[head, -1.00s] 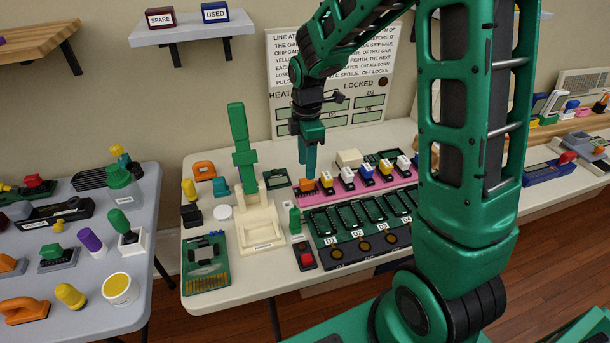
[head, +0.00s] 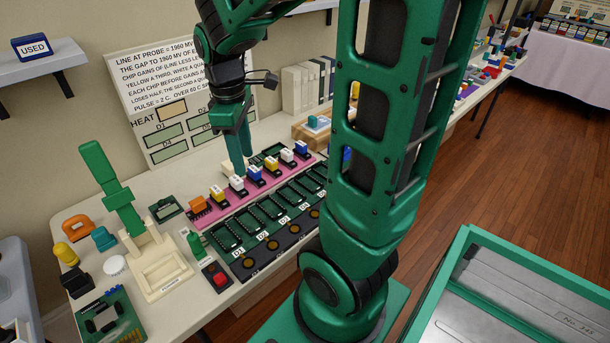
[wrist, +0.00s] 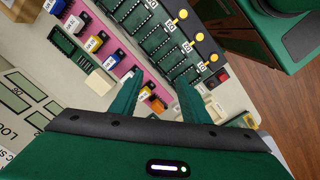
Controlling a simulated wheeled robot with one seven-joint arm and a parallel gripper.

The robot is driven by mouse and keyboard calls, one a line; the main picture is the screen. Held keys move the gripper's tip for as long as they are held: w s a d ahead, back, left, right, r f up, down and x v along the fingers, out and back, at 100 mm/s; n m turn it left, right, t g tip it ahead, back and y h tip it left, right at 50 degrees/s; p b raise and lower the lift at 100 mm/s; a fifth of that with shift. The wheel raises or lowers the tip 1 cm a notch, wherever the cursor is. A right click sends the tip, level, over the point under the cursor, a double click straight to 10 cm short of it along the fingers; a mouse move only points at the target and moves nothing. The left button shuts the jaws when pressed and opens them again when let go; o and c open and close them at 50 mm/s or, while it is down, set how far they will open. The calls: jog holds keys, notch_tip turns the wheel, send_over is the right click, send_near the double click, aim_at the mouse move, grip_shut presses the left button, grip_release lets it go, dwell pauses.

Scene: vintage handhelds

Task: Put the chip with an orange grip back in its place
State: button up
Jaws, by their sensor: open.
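The chip with an orange grip (head: 198,204) stands upright at the left end of a pink strip (head: 231,203), beside a chip with a yellow grip (head: 217,193). In the wrist view the orange grip (wrist: 158,104) shows small between my fingers, partly hidden. My gripper (head: 240,168) points down, open and empty, to the right of the orange chip and behind the white and blue grips in the head view. Its two fingers also show apart in the wrist view (wrist: 158,82). Green sockets labelled D1 onward (head: 228,236) lie in front of the strip.
A cream press with a green lever (head: 165,265) stands left of the strip. A red button box (head: 217,275) and a small upright green piece (head: 195,243) are near its left end. More white, yellow and blue grips (head: 270,165) crowd the strip.

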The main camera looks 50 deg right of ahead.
jog(key=s+d+m, duration=0.2)
jog(key=s+m, duration=0.4)
jog(key=s, duration=0.2)
jog(key=s+d+m, duration=0.1)
jog(key=s+m, duration=0.6)
jog(key=s, duration=0.2)
jog(key=shift+s+d+r+y, duration=0.15)
jog(key=shift+s+d+y, duration=0.15)
jog(key=shift+d+y, duration=0.1)
